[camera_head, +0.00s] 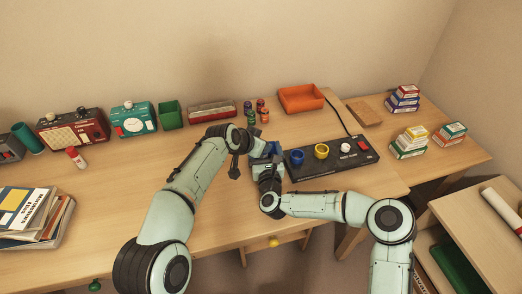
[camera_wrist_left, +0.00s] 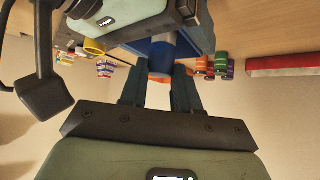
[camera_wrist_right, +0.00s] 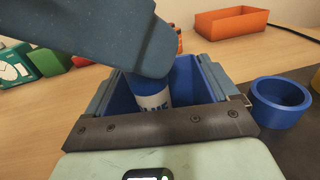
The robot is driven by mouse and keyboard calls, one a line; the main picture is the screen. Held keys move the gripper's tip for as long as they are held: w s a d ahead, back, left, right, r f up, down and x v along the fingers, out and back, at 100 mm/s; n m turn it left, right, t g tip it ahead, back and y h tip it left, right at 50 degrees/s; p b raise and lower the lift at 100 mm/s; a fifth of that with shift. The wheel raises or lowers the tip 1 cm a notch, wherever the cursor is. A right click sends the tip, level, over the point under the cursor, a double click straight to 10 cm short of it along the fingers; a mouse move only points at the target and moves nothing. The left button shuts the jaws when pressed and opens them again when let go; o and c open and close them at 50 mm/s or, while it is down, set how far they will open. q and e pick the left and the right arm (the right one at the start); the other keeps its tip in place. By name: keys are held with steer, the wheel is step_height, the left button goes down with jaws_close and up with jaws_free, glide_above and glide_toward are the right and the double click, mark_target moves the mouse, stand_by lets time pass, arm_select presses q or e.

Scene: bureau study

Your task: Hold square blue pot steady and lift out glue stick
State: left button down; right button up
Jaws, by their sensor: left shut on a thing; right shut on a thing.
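The square blue pot (camera_wrist_right: 185,75) stands between the two fingers of my right gripper (camera_wrist_right: 160,85), which is shut on its side walls. The glue stick (camera_wrist_right: 152,93), blue with a white label, stands inside the pot, lower part hidden by the gripper's dark bar. A finger of my left gripper (camera_wrist_right: 100,35) crosses above and hides the glue stick's top. In the left wrist view my left gripper (camera_wrist_left: 160,85) is shut on the upper end of the glue stick (camera_wrist_left: 162,62), with the pot (camera_wrist_left: 150,45) beyond it. In the head view both grippers meet beside the black panel.
The black panel (camera_head: 345,157) with a blue ring cup (camera_head: 297,157) and a yellow one (camera_head: 321,151) lies just right of the pot. Behind are small coloured bottles (camera_head: 262,108), an orange tray (camera_head: 302,98) and a red case (camera_head: 212,107). The desk's left-centre is clear.

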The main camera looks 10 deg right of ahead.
arm_select(q)
step_height(320, 180, up, 8)
stand_by(0.4)
arm_select(e)
steer(key=o, duration=0.9)
steer(key=shift+c, duration=0.2)
steer(key=s, duration=0.4)
steer(key=s+a, duration=0.1)
steer(key=s, duration=0.7)
steer(key=shift+a, duration=0.2)
arm_select(q)
steer(key=shift+f, duration=0.1)
